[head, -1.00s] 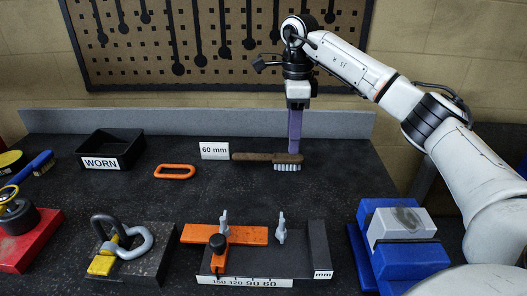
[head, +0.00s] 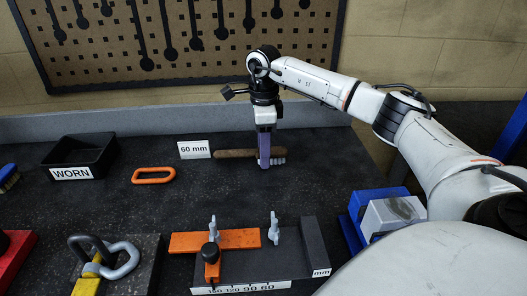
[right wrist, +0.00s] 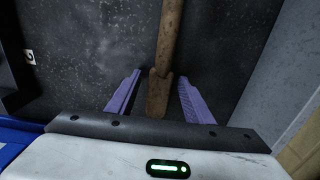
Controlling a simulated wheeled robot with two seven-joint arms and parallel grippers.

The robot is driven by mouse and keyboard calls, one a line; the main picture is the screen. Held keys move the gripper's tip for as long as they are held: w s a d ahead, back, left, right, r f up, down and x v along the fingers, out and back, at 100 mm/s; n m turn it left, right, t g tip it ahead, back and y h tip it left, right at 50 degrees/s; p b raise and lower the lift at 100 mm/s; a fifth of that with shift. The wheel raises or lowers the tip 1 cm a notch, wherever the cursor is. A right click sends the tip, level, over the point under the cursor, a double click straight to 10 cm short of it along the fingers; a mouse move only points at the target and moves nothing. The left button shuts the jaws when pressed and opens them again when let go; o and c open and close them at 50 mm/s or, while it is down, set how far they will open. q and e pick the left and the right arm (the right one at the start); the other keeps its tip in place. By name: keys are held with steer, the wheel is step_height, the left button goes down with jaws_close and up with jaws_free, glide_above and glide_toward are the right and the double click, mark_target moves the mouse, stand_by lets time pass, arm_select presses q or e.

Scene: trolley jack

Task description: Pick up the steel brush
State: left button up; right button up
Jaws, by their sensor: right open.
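In the right wrist view the fingers (right wrist: 159,80) are open, one on each side of the brown brush body (right wrist: 166,50), with gaps showing. The bristles are hidden there. My left gripper is not in view.
A 60 mm sign (head: 194,149) stands beside the handle. An orange link (head: 154,175) and a WORN bin (head: 75,158) lie to the left. A gauge fixture (head: 238,265) and a blue vise (head: 374,205) are in front. The pegboard wall is behind.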

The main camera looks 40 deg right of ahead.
steer(key=shift+f, duration=0.35)
jaws_close()
steer(key=shift+w, duration=0.1)
steer(key=shift+r, duration=0.15)
